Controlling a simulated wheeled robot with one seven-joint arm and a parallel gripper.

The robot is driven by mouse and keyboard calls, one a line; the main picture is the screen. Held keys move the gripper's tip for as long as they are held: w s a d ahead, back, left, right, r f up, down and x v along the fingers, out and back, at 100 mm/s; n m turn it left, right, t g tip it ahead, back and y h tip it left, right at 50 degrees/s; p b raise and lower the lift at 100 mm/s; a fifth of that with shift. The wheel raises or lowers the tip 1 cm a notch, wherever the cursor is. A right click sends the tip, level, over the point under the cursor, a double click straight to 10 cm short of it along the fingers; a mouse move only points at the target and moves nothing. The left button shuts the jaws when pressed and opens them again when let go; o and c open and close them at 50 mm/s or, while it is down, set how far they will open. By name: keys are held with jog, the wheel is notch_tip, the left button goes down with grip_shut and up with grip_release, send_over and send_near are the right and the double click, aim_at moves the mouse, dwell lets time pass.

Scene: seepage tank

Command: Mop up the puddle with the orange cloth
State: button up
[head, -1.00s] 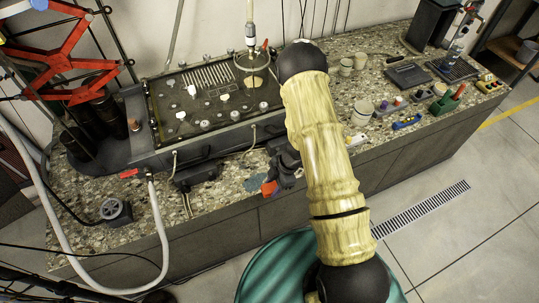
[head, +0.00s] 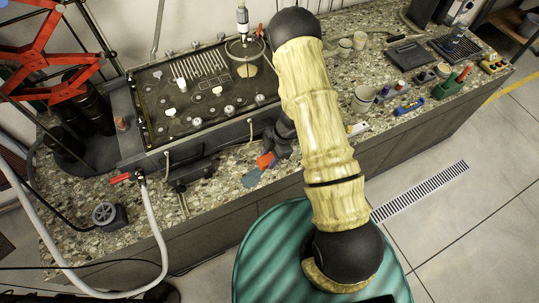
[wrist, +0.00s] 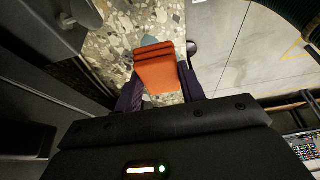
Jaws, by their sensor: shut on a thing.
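The orange cloth (head: 265,160) is a small folded pad held in my gripper (head: 275,153), low over the speckled counter near its front edge. In the wrist view the cloth (wrist: 157,72) sits between the two dark fingers of my gripper (wrist: 160,90), which is shut on it. The puddle (head: 251,178) is a small blue-grey patch on the counter, just left of and nearer than the cloth. Part of it (wrist: 148,42) shows beyond the cloth in the wrist view. Whether the cloth touches the counter or overlaps the puddle, I cannot tell.
The seepage tank (head: 198,95) stands behind the puddle, with a dark block (head: 189,173) in front of it. A motor-like unit (head: 106,215) and a pale hose (head: 158,235) are at left. Cups (head: 363,98) and small tools stand at right.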

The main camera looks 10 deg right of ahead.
aim_at(252, 178)
jog(key=shift+f, duration=0.1)
jog(key=shift+a+f+b, duration=0.4)
jog(key=shift+f+b, duration=0.25)
jog(key=shift+b, duration=0.25)
jog(key=shift+s+a+f+b, duration=0.3)
jog(key=shift+a+f+b, duration=0.35)
jog(key=shift+b, duration=0.4)
jog(key=b+x, duration=0.2)
jog(key=b, duration=0.1)
jog(key=shift+s+a+f, duration=0.1)
jog(key=shift+a+f, duration=0.1)
jog(key=shift+a, duration=0.2)
jog(key=shift+s+a+f+b, duration=0.2)
jog(key=shift+a+f+b, duration=0.4)
jog(key=shift+a, duration=0.25)
jog(key=shift+s+a, duration=0.1)
jog(key=shift+s, duration=0.05)
jog(key=shift+f, duration=0.35)
jog(key=shift+r, duration=0.1)
